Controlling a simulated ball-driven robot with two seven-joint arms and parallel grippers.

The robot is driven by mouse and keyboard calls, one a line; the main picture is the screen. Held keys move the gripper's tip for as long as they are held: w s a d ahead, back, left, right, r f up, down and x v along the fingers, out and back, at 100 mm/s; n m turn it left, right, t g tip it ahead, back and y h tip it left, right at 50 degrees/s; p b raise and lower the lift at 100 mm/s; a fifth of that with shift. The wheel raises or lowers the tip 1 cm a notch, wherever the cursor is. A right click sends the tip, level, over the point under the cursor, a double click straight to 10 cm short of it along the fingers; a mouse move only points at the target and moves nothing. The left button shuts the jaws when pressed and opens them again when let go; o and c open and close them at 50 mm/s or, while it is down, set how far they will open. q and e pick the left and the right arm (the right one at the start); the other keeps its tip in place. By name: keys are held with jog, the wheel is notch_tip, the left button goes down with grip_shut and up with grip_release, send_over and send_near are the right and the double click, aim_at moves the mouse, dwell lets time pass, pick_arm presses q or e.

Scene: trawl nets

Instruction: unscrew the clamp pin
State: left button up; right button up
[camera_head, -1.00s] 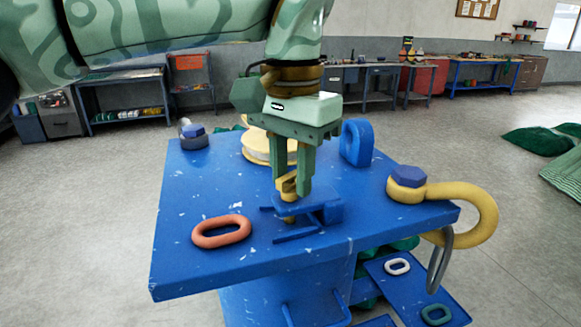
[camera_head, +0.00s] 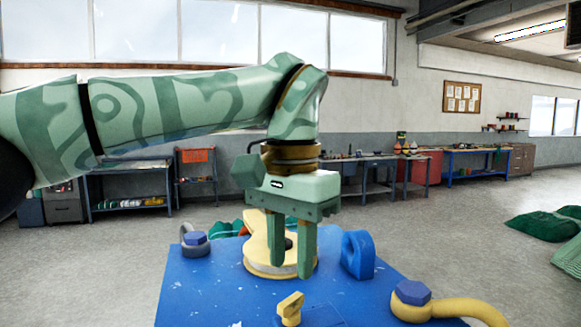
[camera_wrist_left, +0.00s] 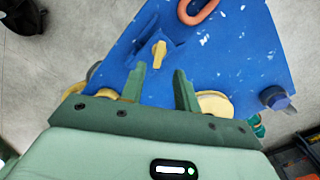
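The yellow clamp pin (camera_head: 290,309) stands in the blue clamp (camera_head: 322,316) on the blue table at the bottom of the head view, its lower part cut off. In the left wrist view the pin (camera_wrist_left: 159,53) shows whole-headed in the clamp (camera_wrist_left: 146,45), beyond the fingertips. My left gripper (camera_head: 291,276) points down above the pin, apart from it. Its two fingers are spread with nothing between them, as the left wrist view (camera_wrist_left: 160,74) also shows. My right gripper is not in view.
On the blue tabletop (camera_head: 205,284) a yellow spool (camera_head: 256,262) stands behind the gripper. A blue upright lug (camera_head: 358,255) is to the right, and a yellow hook with a blue bolt (camera_head: 410,293) is front right. An orange ring (camera_wrist_left: 198,12) lies near the clamp.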

aim_at(290, 297)
pick_arm(q)
notch_tip(290, 297, up, 10)
jog(key=p, duration=0.4)
